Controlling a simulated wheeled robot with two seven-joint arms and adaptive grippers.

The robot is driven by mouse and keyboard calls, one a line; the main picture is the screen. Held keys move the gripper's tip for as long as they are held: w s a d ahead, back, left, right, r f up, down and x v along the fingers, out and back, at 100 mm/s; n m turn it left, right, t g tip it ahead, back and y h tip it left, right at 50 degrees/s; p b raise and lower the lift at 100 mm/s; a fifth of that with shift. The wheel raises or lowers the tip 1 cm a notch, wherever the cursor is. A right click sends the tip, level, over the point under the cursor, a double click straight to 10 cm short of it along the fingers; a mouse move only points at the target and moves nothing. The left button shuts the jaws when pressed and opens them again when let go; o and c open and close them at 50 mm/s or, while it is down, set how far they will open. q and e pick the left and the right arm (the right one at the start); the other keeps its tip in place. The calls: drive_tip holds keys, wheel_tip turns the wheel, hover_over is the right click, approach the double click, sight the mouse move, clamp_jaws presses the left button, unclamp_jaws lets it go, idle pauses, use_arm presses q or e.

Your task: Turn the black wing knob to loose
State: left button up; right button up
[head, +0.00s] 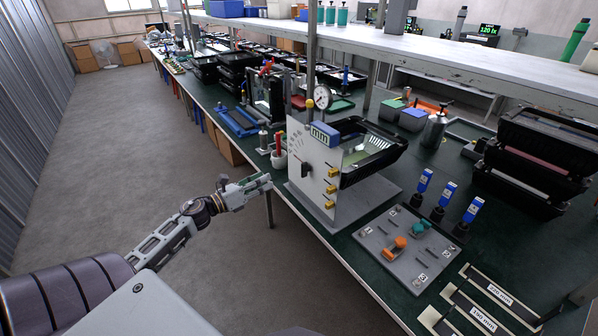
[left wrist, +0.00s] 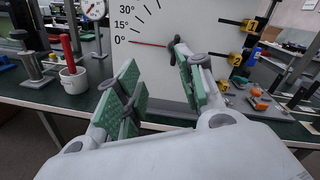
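The black wing knob (head: 306,170) is on the white front panel (head: 315,190) of the floodlight fixture, left of a column of yellow clamps (head: 331,188). My left gripper (head: 264,182) is open and empty, left of the panel with a gap to the knob. In the left wrist view the green-padded fingers (left wrist: 155,58) stand apart, facing the panel's angle scale (left wrist: 135,25). A red pointer (left wrist: 148,43) lies at the 0° mark. My right gripper is not in view.
A white cup (head: 279,160) with a red handle stands left of the panel. A grey board (head: 404,248) with orange and teal knobs lies to the right. Open floor (head: 120,150) lies left of the bench.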

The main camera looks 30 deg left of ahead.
use_arm(q)
drive_tip(key=m, duration=0.2)
drive_tip(key=d+m, duration=0.1)
drive_tip(key=m, duration=0.1)
drive_tip(key=m+h, duration=0.1)
drive_tip(key=shift+s+d+f+m+g, duration=0.1)
drive_tip(key=shift+s+d+m+g, duration=0.25)
drive_tip(key=shift+d+m+g, duration=0.05)
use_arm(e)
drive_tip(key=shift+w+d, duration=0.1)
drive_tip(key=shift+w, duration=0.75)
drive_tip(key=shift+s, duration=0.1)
